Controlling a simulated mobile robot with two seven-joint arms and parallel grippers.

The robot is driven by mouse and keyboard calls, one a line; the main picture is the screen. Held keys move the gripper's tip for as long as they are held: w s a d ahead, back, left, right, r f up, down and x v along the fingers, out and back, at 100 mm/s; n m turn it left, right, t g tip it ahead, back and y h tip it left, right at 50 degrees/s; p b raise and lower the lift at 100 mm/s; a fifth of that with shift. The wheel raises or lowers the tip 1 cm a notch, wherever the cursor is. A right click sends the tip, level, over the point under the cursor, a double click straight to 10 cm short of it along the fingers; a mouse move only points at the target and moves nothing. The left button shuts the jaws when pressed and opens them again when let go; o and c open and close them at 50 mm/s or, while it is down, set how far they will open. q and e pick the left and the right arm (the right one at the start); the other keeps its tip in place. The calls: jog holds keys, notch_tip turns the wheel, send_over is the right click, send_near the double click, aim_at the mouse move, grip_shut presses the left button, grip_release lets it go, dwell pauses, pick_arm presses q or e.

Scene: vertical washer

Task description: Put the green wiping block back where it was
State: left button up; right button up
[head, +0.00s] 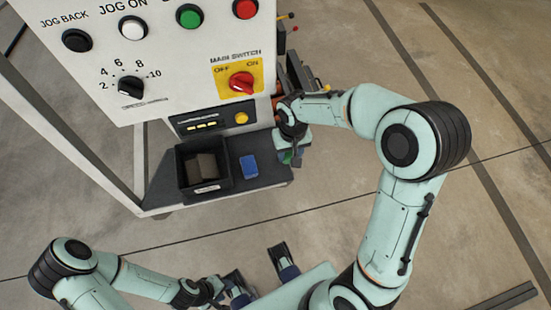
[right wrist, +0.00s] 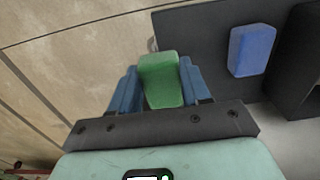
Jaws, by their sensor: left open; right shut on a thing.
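The green wiping block (right wrist: 160,82) is between the two blue fingers of my right gripper (right wrist: 160,90) in the right wrist view. The right gripper is shut on it. In the head view the right gripper (head: 289,157) is at the right edge of the dark shelf (head: 268,178), and only a bit of green shows there. I cannot tell whether the block touches the shelf. A blue block (head: 249,167) lies on the shelf left of the gripper; it also shows in the right wrist view (right wrist: 251,50). My left gripper (head: 262,277) is open and empty at the bottom.
A black open bin (head: 206,188) with a grey-brown thing inside stands on the shelf left of the blue block. The white control panel (head: 165,55) with knobs and a red main switch (head: 242,84) rises behind. Bare shelf shows between the blue block and the right edge.

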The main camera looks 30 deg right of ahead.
aim_at(275, 167)
jog(key=a, duration=0.1)
jog(key=w+a, duration=0.1)
jog(key=a, duration=0.1)
jog(key=shift+a, duration=0.2)
jog(key=shift+a+f, duration=0.2)
jog(key=shift+f, duration=0.7)
jog(key=shift+a+f, duration=0.15)
jog(key=shift+f, duration=0.7)
jog(key=shift+f+b, duration=0.25)
jog(key=shift+b, duration=0.05)
jog(key=o, duration=1)
jog(key=shift+r, duration=0.1)
jog(key=shift+r, duration=0.1)
